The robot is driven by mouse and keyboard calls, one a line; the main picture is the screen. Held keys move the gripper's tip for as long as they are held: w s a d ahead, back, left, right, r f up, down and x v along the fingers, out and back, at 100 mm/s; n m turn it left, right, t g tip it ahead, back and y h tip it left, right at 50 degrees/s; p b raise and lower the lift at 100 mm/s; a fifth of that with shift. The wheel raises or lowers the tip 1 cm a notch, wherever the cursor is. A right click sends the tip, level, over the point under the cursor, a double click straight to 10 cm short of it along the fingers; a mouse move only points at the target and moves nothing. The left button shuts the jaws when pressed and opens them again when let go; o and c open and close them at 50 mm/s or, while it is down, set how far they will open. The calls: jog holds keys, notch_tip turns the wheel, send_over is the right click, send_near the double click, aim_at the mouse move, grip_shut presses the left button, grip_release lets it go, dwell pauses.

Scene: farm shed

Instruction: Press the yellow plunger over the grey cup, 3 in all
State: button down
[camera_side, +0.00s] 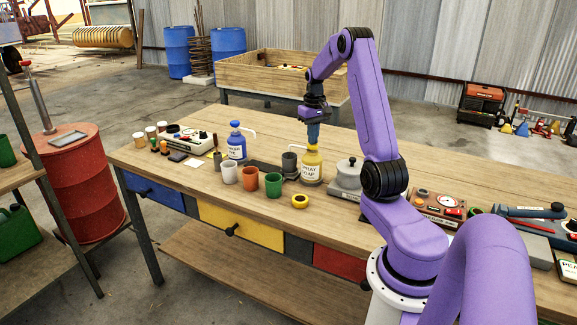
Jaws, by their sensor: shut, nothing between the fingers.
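A yellow bottle (312,168) with a partly readable soap label stands upright near the middle of the workbench. My gripper (313,140) points straight down, shut and empty, directly over the bottle's top. Its fingertips are at or just above the yellow top; I cannot tell whether they touch. The gripper hides most of the plunger.
A blue bottle (236,143) with a white spout stands to the left. A yellow ring (302,201) lies near the front edge. A grey weighted device (346,181) stands to the right.

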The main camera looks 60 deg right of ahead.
jog(key=shift+f, duration=0.2)
jog(key=shift+r, duration=1.95)
notch_tip(320, 180, up, 6)
dwell(0.3)
jog(key=shift+a, duration=0.1)
